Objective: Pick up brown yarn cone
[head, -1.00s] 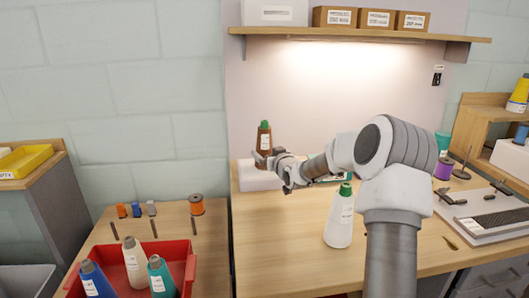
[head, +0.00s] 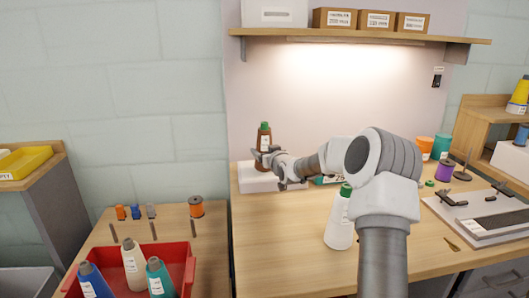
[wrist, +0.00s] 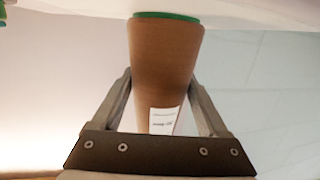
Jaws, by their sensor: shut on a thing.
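The brown yarn cone (head: 264,139) has a green top and a white label. My gripper (head: 268,155) is shut on it and holds it upright, at the height of the white block at the back left of the workbench. In the wrist view the brown yarn cone (wrist: 165,65) stands between the two fingers of my gripper (wrist: 165,95), with its label facing the palm. Whether the cone's base touches the white block behind it cannot be told.
A white cone with a green top (head: 341,220) stands on the workbench (head: 290,265) beside my arm. A red bin (head: 180,262) with several cones is at the lower left. A white block (head: 262,182) lies behind the gripper. A shelf (head: 350,36) hangs above.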

